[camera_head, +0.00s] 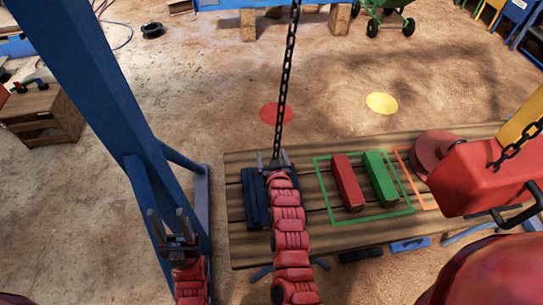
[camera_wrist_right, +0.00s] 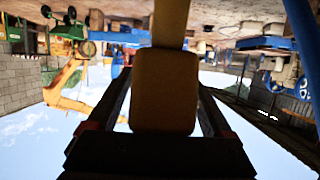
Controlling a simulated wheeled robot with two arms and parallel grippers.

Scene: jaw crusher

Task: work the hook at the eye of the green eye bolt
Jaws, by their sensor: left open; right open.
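A dark chain (camera_head: 287,75) hangs down to my right gripper (camera_head: 272,158), which is above the left part of the plank table. The right wrist view shows a dark yellow block (camera_wrist_right: 165,92) with a narrower stem between the open fingers of this gripper (camera_wrist_right: 163,80). I cannot tell whether this block is part of the hook, or whether the fingers touch it. The hook and the green eye bolt cannot be made out in either view. My left gripper (camera_head: 172,226) is open and empty beside the blue post, left of the table.
The plank table (camera_head: 240,250) carries a red bar (camera_head: 347,182) and a green bar (camera_head: 381,178) inside a green outline, and a dark blue block (camera_head: 256,200). A blue post (camera_head: 95,95) rises at left. A red body (camera_head: 485,180) with a second chain is at right.

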